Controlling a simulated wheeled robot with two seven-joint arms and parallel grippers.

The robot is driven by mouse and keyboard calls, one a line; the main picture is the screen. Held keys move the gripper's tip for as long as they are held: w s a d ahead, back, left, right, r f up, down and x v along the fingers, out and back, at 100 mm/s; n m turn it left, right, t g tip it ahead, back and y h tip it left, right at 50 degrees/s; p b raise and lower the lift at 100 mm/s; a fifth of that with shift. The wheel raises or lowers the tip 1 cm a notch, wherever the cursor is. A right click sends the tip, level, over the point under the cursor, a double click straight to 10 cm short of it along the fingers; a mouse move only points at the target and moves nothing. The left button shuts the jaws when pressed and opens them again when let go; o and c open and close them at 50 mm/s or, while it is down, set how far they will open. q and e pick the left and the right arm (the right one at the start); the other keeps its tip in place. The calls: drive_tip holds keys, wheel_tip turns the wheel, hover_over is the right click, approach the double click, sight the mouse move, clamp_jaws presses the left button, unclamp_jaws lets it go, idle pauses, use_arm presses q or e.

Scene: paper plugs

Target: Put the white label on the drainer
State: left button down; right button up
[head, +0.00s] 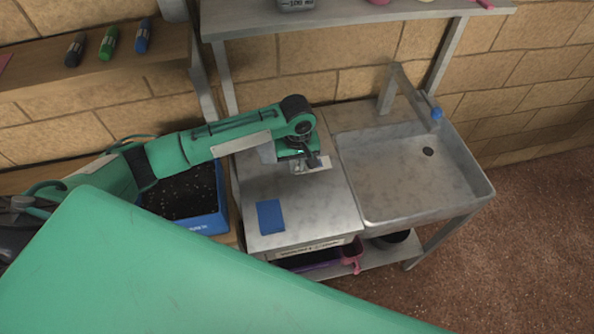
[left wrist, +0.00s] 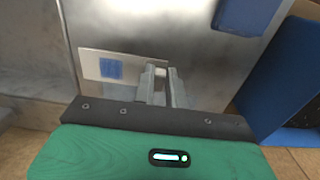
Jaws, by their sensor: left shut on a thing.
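The white label (left wrist: 124,58) is a flat pale card with a blue square on it. My left gripper (left wrist: 161,72) is shut on its edge, and the card sticks out to the left in the left wrist view. In the head view the label (head: 322,162) shows at the tip of my left gripper (head: 309,162), partly hidden by it. Both are over the far right part of the drainer (head: 310,207), the grey metal board left of the sink. I cannot tell whether the label touches the metal. My right gripper is not in view.
A blue pad (head: 270,216) lies on the drainer's near left part. The sink basin (head: 405,180) with its tap (head: 415,97) is to the right. A blue box of soil (head: 185,195) stands at the left. The drainer's middle is clear.

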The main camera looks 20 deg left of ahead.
sight(297, 171)
use_arm(q)
wheel_tip(297, 171, down, 5)
drive_tip(key=shift+f+p, duration=0.1)
drive_tip(key=shift+p, duration=0.35)
drive_tip(key=c, duration=1.4)
unclamp_jaws()
drive_tip(key=shift+c, duration=0.2)
